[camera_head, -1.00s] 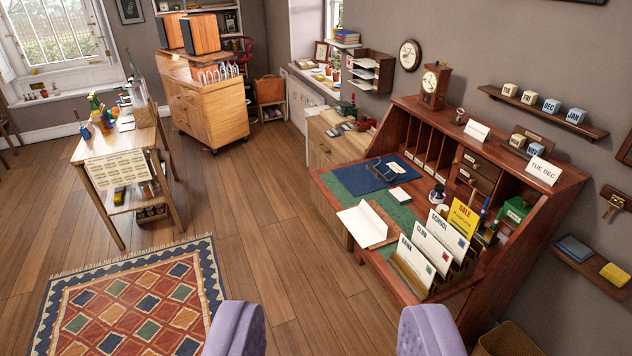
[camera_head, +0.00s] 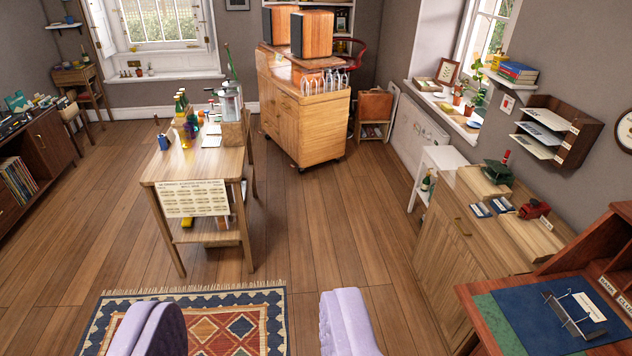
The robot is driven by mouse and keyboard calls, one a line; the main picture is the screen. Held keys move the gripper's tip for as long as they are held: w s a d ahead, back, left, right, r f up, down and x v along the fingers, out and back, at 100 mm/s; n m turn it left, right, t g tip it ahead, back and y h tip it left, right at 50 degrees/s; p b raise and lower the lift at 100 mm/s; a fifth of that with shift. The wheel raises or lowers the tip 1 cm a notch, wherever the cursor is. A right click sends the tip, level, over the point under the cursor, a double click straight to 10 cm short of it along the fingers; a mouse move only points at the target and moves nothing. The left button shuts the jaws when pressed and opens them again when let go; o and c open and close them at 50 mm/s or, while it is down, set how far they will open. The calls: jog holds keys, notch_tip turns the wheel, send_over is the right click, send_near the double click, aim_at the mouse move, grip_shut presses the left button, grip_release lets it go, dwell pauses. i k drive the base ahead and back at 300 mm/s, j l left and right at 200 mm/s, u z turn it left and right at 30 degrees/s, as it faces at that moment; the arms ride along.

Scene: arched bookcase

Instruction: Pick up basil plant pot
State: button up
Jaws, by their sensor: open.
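Small potted plants stand on the white windowsill at the right. One small terracotta pot (camera_head: 457,99) sits there with green leaves above it, and another pot with a taller plant (camera_head: 480,97) stands close beside it. They are too small for me to tell which is basil. Tiny plants (camera_head: 150,70) also stand on the far window's sill. My gripper (camera_head: 246,322) shows as two purple fingers at the bottom, wide apart and empty. It is far from all the pots, over the floor and patterned rug.
A wooden side table (camera_head: 166,165) with bottles stands left of centre, a wheeled wooden cabinet (camera_head: 300,125) behind it. At right are a low cabinet (camera_head: 450,225), a white stool (camera_head: 440,160), a wall rack (camera_head: 545,130) and a desk (camera_head: 490,320). Clear floor (camera_head: 345,215) lies between.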

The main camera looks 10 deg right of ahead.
aim_at(469, 108)
jog(key=i+l+z, duration=0.15)
jog(key=i, duration=0.55)
jog(key=i+j+z, duration=0.1)
jog(key=i, duration=0.6)
jog(key=i+z, duration=0.15)
jog(key=i, duration=0.55)
jog(key=i+j+z, duration=0.1)
jog(key=i, duration=0.6)
jog(key=i+z, duration=0.2)
jog(key=i, duration=0.4)
jog(key=i+j+z, duration=0.1)
jog(key=i+z, duration=0.15)
jog(key=i, duration=0.35)
jog(key=i+j+z, duration=0.2)
jog(key=i, duration=0.4)
jog(key=i+z, duration=0.35)
jog(key=i, duration=0.45)
